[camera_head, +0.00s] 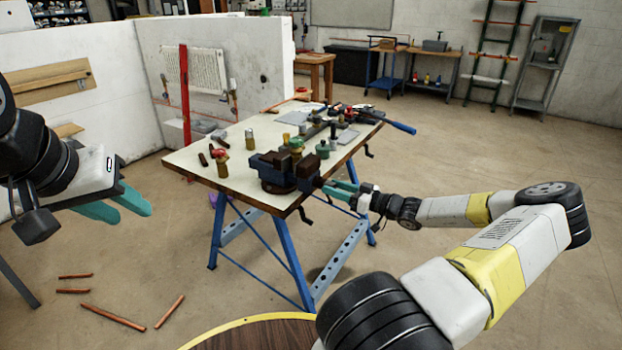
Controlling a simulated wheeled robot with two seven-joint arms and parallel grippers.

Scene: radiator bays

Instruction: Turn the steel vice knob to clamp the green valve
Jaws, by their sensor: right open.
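The dark blue vice (274,172) is fixed at the near corner of the workbench. A small brownish piece (296,147) shows at the top of its jaws. A small green-topped part (322,149), which looks like the green valve, is just right of and behind the vice; I cannot tell whether it touches the jaws. My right gripper (326,187) is open at the vice's right end, its teal fingers at the steel knob's place. The knob is mostly hidden or too small to make out. My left gripper (135,216) is open and empty, left of the bench.
The workbench (235,188) has blue trestle legs. It carries a red-topped brass valve (222,158), a brass fitting (249,137) and tools with a blue handle (400,127) jutting past the edge. Copper pipes (112,316) lie on the floor. A round wooden top (260,338) is in front.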

